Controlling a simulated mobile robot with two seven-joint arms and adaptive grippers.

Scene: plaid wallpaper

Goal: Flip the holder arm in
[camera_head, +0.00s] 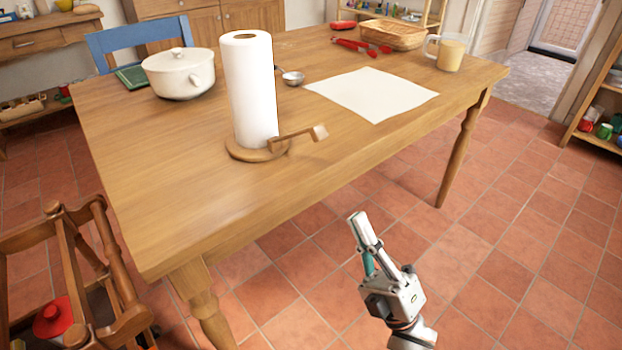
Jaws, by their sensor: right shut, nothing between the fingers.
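A paper towel roll (250,90) stands upright on a round wooden holder base (238,152) near the front edge of the table. The wooden holder arm (297,136) sticks out to the right from the base, with a small block at its outer end. It is swung out, away from the roll. My right gripper (358,220) is shut and empty, in front of the table edge and below and right of the holder arm, not touching it. My left gripper is not in view.
The wooden table (180,220) also carries a white lidded pot (179,75), a metal scoop (292,78), a white sheet (372,93), red tongs (362,46), a wicker basket (393,35) and a glass mug (449,55). A wooden rack (75,240) stands at left. The tabletop right of the arm is clear.

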